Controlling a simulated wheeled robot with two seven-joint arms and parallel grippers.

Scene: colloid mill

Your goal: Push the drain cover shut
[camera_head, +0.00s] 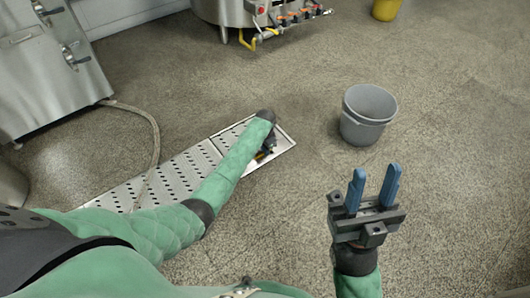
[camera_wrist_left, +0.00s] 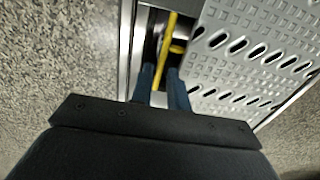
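The perforated silver drain cover (camera_head: 183,172) lies along the floor channel in the head view, partly hidden by my left arm. In the left wrist view the cover (camera_wrist_left: 262,42) fills the right side, and a narrow dark drain opening (camera_wrist_left: 152,22) shows beside its edge. A yellow bar (camera_wrist_left: 167,40) stands in that opening. My left gripper (camera_wrist_left: 163,72) points down at the opening, its blue fingers on either side of the yellow bar; whether they grip it is unclear. My right gripper (camera_head: 372,190) is open and empty above the floor.
A grey bucket (camera_head: 367,115) stands on the floor right of the drain. A steel tank (camera_head: 240,12) with valves stands at the back, and a steel cabinet (camera_head: 45,85) at the left. A hose (camera_head: 153,130) crosses the drain.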

